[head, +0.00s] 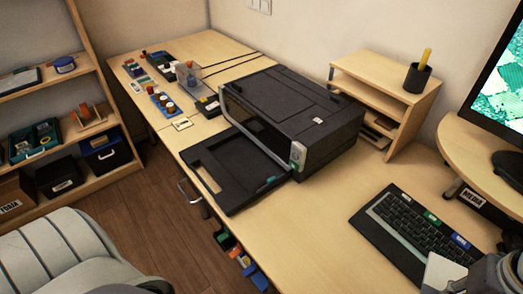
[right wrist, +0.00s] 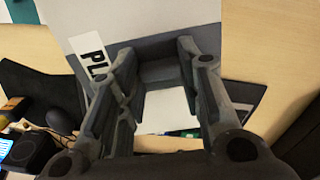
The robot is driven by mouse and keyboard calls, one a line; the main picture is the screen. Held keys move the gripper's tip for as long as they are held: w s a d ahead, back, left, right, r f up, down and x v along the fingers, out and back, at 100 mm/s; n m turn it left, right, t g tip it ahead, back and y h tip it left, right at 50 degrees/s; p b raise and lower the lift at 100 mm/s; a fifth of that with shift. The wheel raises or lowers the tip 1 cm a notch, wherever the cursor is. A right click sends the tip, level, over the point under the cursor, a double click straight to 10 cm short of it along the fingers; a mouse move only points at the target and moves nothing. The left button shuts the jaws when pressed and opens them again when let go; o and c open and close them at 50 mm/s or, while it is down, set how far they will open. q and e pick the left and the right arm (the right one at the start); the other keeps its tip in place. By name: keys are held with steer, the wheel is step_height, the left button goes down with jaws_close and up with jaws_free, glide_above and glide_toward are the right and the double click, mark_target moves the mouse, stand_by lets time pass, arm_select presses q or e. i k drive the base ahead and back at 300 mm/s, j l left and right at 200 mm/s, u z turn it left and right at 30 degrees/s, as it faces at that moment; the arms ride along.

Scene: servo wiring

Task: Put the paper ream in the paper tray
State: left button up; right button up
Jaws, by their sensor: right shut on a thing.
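The paper tray (head: 238,165) is a flat black tray sticking out from the front of the dark printer (head: 300,105) on the desk. No paper shows in it. The paper ream (right wrist: 145,22) is a white block with a grey band and a black-on-white label reading "PL", partly cut off. My right gripper (right wrist: 150,78) is shut on the ream, which fills the top of the right wrist view. In the head view a white corner of the ream (head: 443,273) shows at the bottom right, beside my right gripper (head: 490,274), near the keyboard. My left gripper is out of view.
The keyboard (head: 415,232) lies right of the printer, below the monitor (head: 503,85). A wooden shelf unit (head: 392,82) with a pen cup stands behind. Small parts and bottles (head: 165,103) sit left of the printer. Bare desk (head: 310,235) lies between tray and keyboard.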

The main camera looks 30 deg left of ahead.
mark_target(247, 162)
steer(key=i+l+u, duration=0.1)
steer(key=u, duration=0.85)
steer(key=i+j+u, duration=0.1)
steer(key=i+u, duration=0.15)
steer(key=u, duration=0.15)
steer(key=i+u, duration=0.4)
steer(key=k+j, duration=0.05)
steer(key=k, duration=0.05)
